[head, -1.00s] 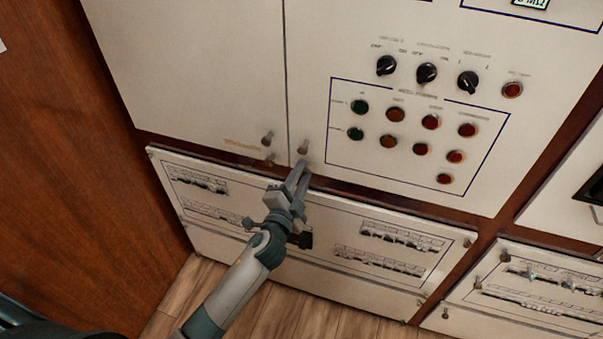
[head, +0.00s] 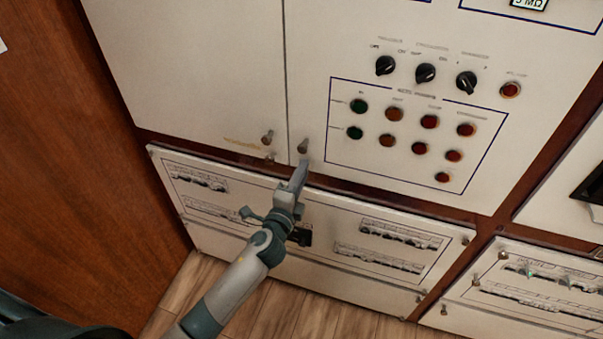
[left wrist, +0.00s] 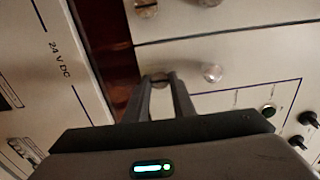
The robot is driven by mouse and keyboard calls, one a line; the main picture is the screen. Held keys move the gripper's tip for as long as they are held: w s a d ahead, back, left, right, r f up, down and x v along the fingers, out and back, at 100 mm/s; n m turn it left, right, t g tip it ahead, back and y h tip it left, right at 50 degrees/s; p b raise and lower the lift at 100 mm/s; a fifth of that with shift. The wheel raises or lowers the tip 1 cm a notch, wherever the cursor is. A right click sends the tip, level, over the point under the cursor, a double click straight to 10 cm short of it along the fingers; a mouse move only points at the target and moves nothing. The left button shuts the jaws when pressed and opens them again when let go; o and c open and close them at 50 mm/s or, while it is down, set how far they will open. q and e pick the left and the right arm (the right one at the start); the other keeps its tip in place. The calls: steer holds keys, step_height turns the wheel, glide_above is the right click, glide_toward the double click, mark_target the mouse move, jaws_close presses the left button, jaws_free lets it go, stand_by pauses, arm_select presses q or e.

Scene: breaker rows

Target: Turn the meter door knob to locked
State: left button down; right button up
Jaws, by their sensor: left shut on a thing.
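The meter door (head: 440,60) is the cream panel to the right of a vertical seam, with switches and coloured lamps. My left gripper (head: 303,166) reaches its lower left corner. In the left wrist view, the two fingers (left wrist: 163,84) are shut on a small round grey-brown knob (left wrist: 159,76) near the door's edge. In the head view this knob is hidden behind the fingertips. A second fastener (head: 302,146) sits just above it on the same door, free of the fingers; it also shows in the left wrist view (left wrist: 212,72). The knob's turn mark cannot be read. My right gripper is not in view.
The left neighbouring door (head: 200,70) has two similar fasteners (head: 267,137) close to the seam. A breaker panel (head: 320,235) lies below, under my arm. A brown wooden wall (head: 70,180) stands at the left. Three black rotary switches (head: 426,73) are up to the right.

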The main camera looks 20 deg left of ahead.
arm_select(q)
steer(key=c, duration=1.5)
jaws_free()
steer(key=shift+s, duration=0.1)
steer(key=s+b, duration=0.1)
steer(key=s, duration=0.4)
steer(key=s+b, duration=0.2)
steer(key=s, duration=0.4)
steer(key=s+b, duration=0.2)
steer(key=s, duration=0.4)
steer(key=shift+s+a, duration=0.1)
steer(key=shift+a, duration=0.2)
steer(key=shift+f, duration=0.1)
